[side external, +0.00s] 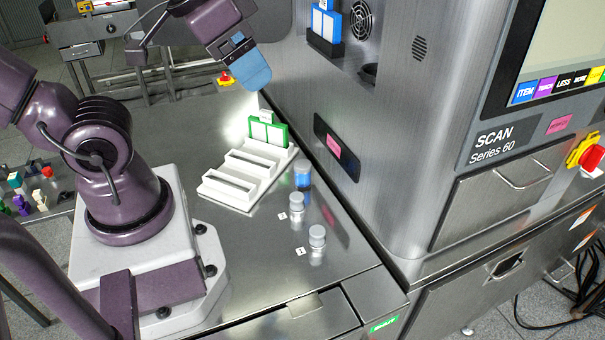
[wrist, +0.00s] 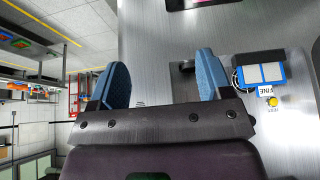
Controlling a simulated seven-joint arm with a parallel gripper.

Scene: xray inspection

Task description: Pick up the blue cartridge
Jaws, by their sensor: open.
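The blue cartridge (side external: 325,24) stands upright in a black holder (side external: 325,48) on the steel machine's front, with white panels on its face. In the wrist view the blue cartridge (wrist: 262,73) lies to the right of the fingers, with a white label reading "FINE". My gripper (side external: 252,80) has blue fingers and is left of and lower than the cartridge in the side view, apart from it. In the wrist view my gripper (wrist: 165,62) is open, with nothing between its two fingers.
A green cartridge (side external: 268,131) stands in a white slotted rack (side external: 226,192) on the steel table. A blue-filled vial (side external: 303,178) and two grey-capped vials (side external: 317,240) stand beside it. The machine's wall (side external: 400,150) rises close to the right of my gripper.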

